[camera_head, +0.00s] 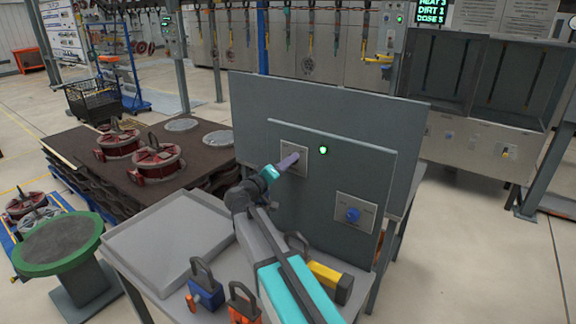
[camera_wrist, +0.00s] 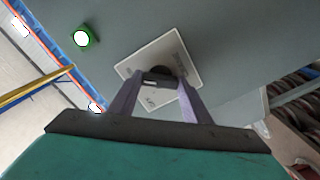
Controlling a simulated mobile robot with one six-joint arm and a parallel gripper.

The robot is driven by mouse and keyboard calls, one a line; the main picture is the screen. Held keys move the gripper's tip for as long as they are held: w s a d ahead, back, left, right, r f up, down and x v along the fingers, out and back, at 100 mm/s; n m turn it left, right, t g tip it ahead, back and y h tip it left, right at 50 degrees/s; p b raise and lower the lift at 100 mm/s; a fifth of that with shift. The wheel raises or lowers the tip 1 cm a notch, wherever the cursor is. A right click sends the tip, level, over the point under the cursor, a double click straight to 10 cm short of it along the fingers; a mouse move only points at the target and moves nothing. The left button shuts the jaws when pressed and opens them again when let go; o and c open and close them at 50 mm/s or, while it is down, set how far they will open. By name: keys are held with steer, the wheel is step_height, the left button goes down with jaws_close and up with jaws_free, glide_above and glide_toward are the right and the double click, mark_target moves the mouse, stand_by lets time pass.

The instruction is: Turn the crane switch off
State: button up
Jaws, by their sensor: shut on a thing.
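The crane switch is a dark knob (camera_wrist: 159,72) on a light square plate (camera_head: 290,146) fixed to the grey upright panel. The plate also shows in the wrist view (camera_wrist: 187,66), tilted, with lettering too small to read. My gripper (camera_head: 294,160) is at this plate, and its purple fingers (camera_wrist: 158,92) are shut on the knob. The fingers hide part of the knob, so its exact setting cannot be told. A green lamp (camera_head: 323,150) glows on the panel to the right of the plate; it also shows in the wrist view (camera_wrist: 83,38).
A second plate with a blue knob (camera_head: 353,214) is lower right on the panel. A grey tray (camera_head: 160,245), a blue padlock (camera_head: 205,290), an orange padlock (camera_head: 243,303) and a yellow block (camera_head: 326,280) are on the table below my arm. Red round parts (camera_head: 158,160) lie on the left.

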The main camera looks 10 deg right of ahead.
steer(key=shift+f+n+b, duration=0.1)
steer(key=shift+n+b, duration=0.2)
steer(key=n+b, duration=0.1)
steer(key=n, duration=1.4)
steer(key=shift+b, duration=0.35)
steer(key=o, duration=1)
steer(key=shift+o, duration=0.2)
steer(key=b+v, duration=0.3)
steer(key=v, duration=1.1)
steer(key=shift+b, duration=0.35)
